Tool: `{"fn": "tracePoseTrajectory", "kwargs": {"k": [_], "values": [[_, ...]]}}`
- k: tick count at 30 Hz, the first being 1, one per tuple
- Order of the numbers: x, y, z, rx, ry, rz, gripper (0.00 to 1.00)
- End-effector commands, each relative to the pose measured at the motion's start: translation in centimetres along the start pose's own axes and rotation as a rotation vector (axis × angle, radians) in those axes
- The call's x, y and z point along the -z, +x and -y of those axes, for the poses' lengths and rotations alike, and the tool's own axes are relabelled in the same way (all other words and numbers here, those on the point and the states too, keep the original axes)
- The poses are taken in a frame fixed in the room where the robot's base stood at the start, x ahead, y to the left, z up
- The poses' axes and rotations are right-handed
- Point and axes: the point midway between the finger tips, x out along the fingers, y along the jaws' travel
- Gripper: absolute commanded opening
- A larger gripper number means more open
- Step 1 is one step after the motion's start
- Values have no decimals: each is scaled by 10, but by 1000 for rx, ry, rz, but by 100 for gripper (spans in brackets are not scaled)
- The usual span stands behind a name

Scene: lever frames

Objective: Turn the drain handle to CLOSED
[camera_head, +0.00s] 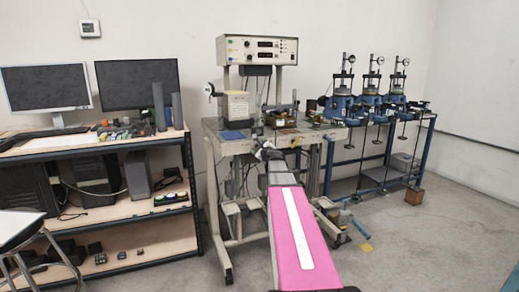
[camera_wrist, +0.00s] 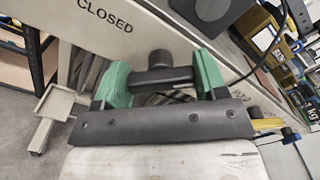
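In the wrist view, the two green fingers of my gripper (camera_wrist: 160,78) stand wide apart. A dark handle (camera_wrist: 162,76) with a round hub lies between them, its bar running roughly from finger to finger. I cannot tell whether the fingers touch it. A pale panel (camera_wrist: 85,52) behind bears the word CLOSED (camera_wrist: 104,17) at upper left, left of the handle. In the head view, my arm reaches to the front of the grey workbench (camera_head: 232,147). My gripper (camera_head: 267,152) is small there, and the handle cannot be made out.
A shelf with monitors (camera_head: 138,87) stands at left. The bench carries an instrument box (camera_head: 257,49) on posts. Blue test devices (camera_head: 370,99) stand on a blue frame at right. The floor at right (camera_head: 430,235) is mostly clear.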

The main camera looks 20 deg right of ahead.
Motion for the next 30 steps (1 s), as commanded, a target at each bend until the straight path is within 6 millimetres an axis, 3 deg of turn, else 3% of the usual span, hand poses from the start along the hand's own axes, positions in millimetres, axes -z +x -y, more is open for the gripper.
{"fn": "tracePoseTrajectory", "kwargs": {"k": [14, 30], "values": [[0, 0, -1, -1, -84, 1, 42], [0, 0, -2, -1, -546, 1, 42]]}}
